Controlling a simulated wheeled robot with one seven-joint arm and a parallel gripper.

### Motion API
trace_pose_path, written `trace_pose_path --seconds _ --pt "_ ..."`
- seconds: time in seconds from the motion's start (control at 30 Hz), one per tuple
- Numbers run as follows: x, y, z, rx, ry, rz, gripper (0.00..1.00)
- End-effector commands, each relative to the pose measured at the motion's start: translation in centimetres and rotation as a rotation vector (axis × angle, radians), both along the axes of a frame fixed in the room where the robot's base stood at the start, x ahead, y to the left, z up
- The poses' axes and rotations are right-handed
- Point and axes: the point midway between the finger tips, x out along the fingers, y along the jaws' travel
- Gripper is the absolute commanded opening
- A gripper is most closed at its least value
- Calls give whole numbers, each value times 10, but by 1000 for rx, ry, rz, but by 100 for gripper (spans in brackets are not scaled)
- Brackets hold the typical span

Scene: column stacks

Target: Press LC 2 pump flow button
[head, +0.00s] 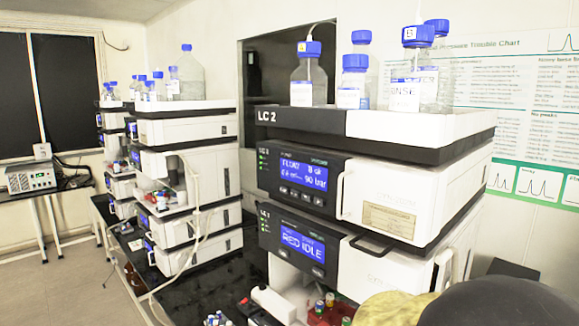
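The LC 2 stack (420,150) stands right of centre, with the label "LC 2" (267,115) on its dark top tray edge. Below it is a dark-fronted pump module (333,195) with a lit blue display (303,173) that seems to show flow and about 90 bar. A row of small buttons (300,196) sits just under that display; their markings are too small to read. My gripper is not in view.
Blue-capped bottles (309,75) stand on top of the LC 2 stack. Another instrument stack (185,135) stands to the left on a black bench (207,285). Small vials (330,300) are low in front. Rounded yellow and dark shapes cover the bottom right corner.

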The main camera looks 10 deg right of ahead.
Motion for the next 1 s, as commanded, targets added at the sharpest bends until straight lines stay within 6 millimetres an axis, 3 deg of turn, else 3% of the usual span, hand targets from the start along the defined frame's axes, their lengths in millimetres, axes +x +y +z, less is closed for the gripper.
trace_pose_path --seconds 0.17,0.3,1.0 --pt "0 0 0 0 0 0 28" --pt "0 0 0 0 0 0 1" --pt "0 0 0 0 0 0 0"
